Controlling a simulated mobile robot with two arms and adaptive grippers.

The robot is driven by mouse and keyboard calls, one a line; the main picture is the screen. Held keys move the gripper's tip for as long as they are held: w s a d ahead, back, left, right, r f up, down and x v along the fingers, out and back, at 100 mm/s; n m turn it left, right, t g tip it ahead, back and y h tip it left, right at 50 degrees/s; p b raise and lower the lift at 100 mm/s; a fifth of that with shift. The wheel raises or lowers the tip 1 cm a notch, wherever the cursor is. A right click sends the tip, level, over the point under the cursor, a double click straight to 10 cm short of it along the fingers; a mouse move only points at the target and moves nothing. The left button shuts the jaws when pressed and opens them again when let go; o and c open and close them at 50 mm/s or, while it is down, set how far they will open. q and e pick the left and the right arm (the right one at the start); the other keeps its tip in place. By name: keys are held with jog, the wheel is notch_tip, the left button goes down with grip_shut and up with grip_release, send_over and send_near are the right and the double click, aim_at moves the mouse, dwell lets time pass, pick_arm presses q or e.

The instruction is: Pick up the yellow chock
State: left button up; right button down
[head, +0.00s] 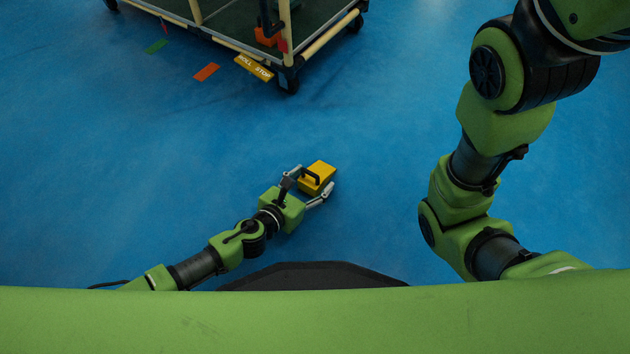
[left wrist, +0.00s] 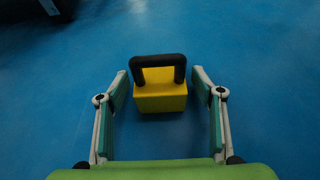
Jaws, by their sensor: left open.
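The yellow chock (head: 319,174) sits on the blue floor, a small block with a black handle on top. It also shows in the left wrist view (left wrist: 160,97), with its dark handle arched over it. My left gripper (head: 311,184) is open, low over the floor, with the chock at its fingertips. In the left wrist view the two fingers (left wrist: 163,85) stand on either side of the chock, with blue floor visible between each finger and the block. My right arm is at the right of the head view, but its gripper is out of the picture.
A wheeled cart (head: 289,66) with cream rails stands at the top, with an orange block (head: 266,37) on it. A yellow label reading "ROLL STOP" (head: 254,67) is by its edge. Floor around the chock is clear.

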pick_arm(q)
jog(key=shift+w+d+f, duration=0.3)
jog(key=shift+w+d, duration=0.1)
jog(key=shift+w, duration=0.1)
jog(key=c, duration=1.4)
jog(key=shift+r, duration=0.1)
jog(key=shift+r, duration=0.1)
